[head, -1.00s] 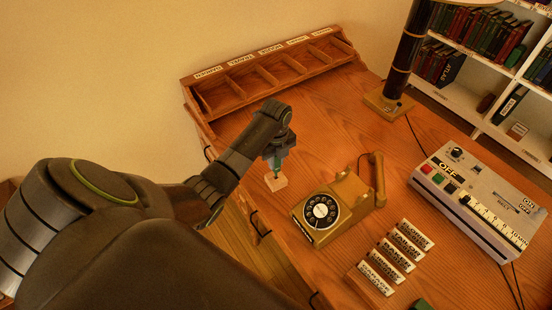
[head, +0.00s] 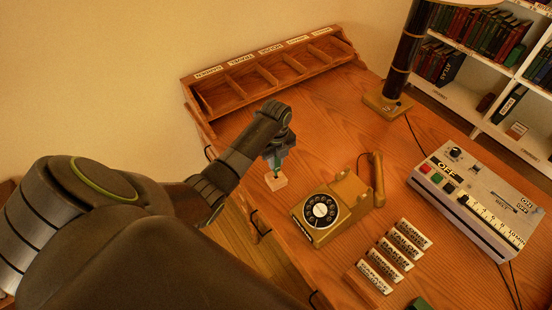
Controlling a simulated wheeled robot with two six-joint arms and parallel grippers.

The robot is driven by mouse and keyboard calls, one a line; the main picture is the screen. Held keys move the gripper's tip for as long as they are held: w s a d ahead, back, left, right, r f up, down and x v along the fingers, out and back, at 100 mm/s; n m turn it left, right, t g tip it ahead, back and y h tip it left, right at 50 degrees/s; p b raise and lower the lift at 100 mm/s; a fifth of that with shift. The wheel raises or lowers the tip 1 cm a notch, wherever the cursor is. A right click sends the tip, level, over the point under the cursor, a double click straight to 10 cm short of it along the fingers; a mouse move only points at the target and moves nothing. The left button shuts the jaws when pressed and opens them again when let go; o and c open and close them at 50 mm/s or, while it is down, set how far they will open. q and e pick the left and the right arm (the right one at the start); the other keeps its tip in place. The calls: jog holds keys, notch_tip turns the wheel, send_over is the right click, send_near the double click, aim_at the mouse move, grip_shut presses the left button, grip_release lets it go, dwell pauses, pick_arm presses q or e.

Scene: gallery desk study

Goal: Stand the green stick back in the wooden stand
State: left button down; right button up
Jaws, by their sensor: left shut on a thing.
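The wooden stand (head: 276,182) is a small pale block on the desk, left of the telephone. My left gripper (head: 276,163) is directly above the stand, pointing down, and is shut on the green stick (head: 277,172). Only a short green length shows between the fingers and the stand. The stick looks upright and its lower end meets the top of the block in the picture; I cannot tell how deep it sits. My right gripper is not in view.
A rotary telephone (head: 334,207) stands close right of the stand. Several name plates (head: 397,254) lie at the front. A grey machine (head: 478,200) is at right, a lamp base (head: 388,105) behind. A wooden pigeonhole rack (head: 268,70) lines the back edge. Bare desk lies between rack and phone.

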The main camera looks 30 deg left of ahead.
pick_arm(q)
jog(key=shift+f, duration=0.3)
jog(key=shift+f+b, duration=0.8)
jog(key=shift+f, duration=0.7)
jog(key=c, duration=1.2)
grip_release()
notch_tip(320, 180, up, 12)
jog(key=shift+r+b, duration=0.1)
jog(key=shift+b, duration=0.5)
notch_tip(320, 180, up, 3)
jog(key=p, duration=0.4)
jog(key=shift+r, duration=0.15)
jog(key=shift+r+p, duration=0.95)
